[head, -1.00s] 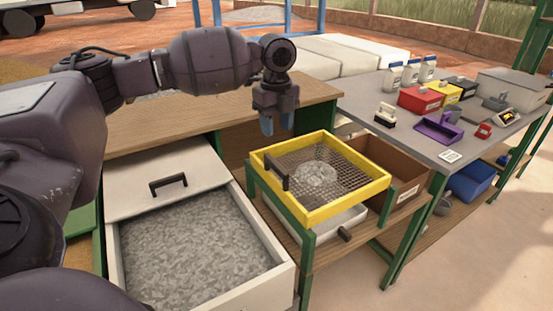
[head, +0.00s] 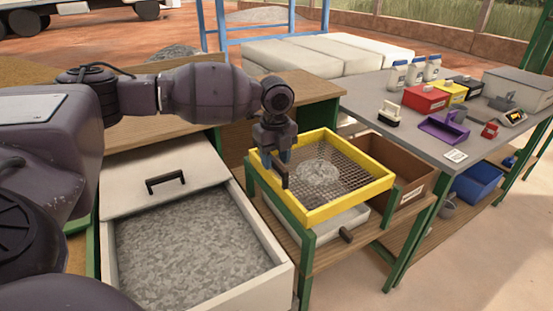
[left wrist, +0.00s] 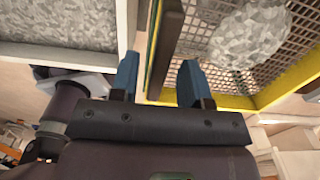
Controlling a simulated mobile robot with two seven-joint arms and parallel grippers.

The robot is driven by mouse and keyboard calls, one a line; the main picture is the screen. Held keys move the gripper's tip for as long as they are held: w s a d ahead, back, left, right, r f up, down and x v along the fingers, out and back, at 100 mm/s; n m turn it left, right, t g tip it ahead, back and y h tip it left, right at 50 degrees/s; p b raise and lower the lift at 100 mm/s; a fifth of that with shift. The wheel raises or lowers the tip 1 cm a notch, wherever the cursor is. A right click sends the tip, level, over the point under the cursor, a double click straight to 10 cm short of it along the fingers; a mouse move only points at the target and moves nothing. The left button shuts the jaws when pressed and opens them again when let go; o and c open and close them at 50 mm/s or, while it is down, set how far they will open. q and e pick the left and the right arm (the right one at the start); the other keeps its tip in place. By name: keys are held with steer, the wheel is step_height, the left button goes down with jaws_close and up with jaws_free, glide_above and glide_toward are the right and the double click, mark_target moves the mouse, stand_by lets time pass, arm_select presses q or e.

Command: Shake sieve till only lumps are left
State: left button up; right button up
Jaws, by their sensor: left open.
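The sieve is a square yellow frame (head: 345,205) with a wire mesh, resting on a green-legged stand. A grey pile (head: 318,172) lies mid-mesh; I cannot tell lumps from fines. A dark handle (head: 285,178) is on the sieve's left side. My left gripper (head: 276,163) points down at that handle. In the left wrist view, my left gripper (left wrist: 160,82) is open, with the dark handle (left wrist: 165,40) showing between and beyond its blue fingers. The mesh and pile (left wrist: 250,38) are on the right there. My right gripper is out of view.
A white tray (head: 342,222) sits under the sieve. An open white bin (head: 106,245) of grey material stands left, close to the stand. A brown box (head: 420,187) is right of the sieve. A grey table (head: 395,133) holds tools and bottles.

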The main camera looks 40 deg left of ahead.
arm_select(q)
steer(key=shift+f, duration=0.1)
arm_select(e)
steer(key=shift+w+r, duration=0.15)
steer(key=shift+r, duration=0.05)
arm_select(q)
steer(key=shift+c, duration=0.3)
steer(key=c, duration=0.5)
steer(key=shift+c, duration=1.1)
jaws_close()
steer(key=shift+w+r, duration=0.1)
steer(key=shift+r, duration=0.35)
steer(key=w+d+r+p, duration=0.2)
steer(key=w+r+p, duration=0.2)
steer(key=r, duration=0.4)
steer(key=shift+w+r, duration=0.2)
steer(key=shift+r, duration=0.15)
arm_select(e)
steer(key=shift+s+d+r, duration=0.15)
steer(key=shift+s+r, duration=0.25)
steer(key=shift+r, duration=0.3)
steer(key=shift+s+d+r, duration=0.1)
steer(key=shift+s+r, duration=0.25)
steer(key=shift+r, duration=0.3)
